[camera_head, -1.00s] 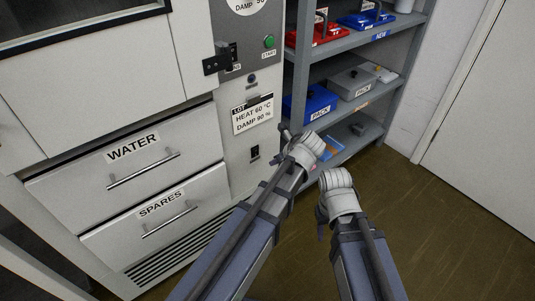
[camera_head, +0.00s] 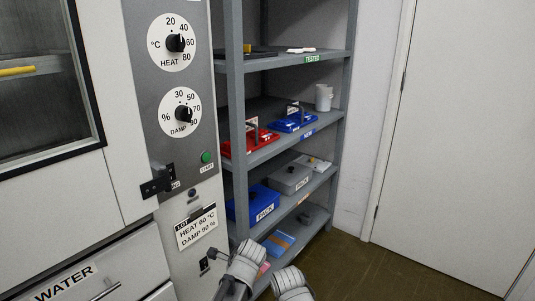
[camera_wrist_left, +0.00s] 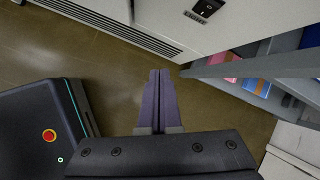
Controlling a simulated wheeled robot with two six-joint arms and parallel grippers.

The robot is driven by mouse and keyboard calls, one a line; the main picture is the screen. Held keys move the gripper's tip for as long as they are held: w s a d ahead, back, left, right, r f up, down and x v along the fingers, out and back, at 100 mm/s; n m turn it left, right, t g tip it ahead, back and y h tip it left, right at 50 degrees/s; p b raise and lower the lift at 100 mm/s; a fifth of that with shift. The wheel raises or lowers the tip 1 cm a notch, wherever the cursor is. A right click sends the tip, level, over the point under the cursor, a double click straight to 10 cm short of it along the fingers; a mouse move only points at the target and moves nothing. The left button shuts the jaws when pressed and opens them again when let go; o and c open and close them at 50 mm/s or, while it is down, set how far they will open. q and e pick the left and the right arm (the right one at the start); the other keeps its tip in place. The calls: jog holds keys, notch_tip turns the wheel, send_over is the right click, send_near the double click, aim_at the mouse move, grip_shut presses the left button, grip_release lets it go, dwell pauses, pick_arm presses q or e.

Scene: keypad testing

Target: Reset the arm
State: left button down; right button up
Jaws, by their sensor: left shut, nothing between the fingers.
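My left gripper (camera_wrist_left: 160,78) shows in the left wrist view with its two purple-grey fingers pressed together. Nothing is between them, and they hang over bare brown floor. In the head view my left arm's pale wrist (camera_head: 246,262) is at the bottom centre, in front of the cabinet and the shelf foot. Its fingers cannot be made out there. My right arm's pale wrist (camera_head: 290,282) is just right of it, at the bottom edge. The right fingers are hidden, so their state does not show. Neither arm visibly touches anything.
The test cabinet (camera_head: 180,140), with HEAT and DAMP dials and a green start button (camera_head: 206,157), stands on the left. A grey shelf rack (camera_head: 236,100) holds red, blue and grey boxes. A white door (camera_head: 450,130) is at the right. The floor (camera_head: 380,270) before it is clear.

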pick_arm(q)
jog(key=s+a+f+n+g+h, duration=0.15)
jog(key=s+n, duration=0.35)
jog(key=n, duration=0.5)
jog(key=s+a+f+n+g+h, duration=0.1)
jog(key=s+a+n+h, duration=0.2)
jog(key=n, duration=0.7)
jog(key=s+d+m+g+y, duration=0.1)
jog(key=s+d+m, duration=0.15)
jog(key=d, duration=0.35)
jog(key=s+d+m, duration=0.2)
jog(key=s+d, duration=0.2)
jog(key=d, duration=0.2)
notch_tip(320, 180, up, 32)
jog(key=p, duration=3.2)
jog(key=shift+s+d+r+p, duration=0.15)
jog(key=shift+r+p, duration=0.1)
jog(key=shift+p, duration=0.1)
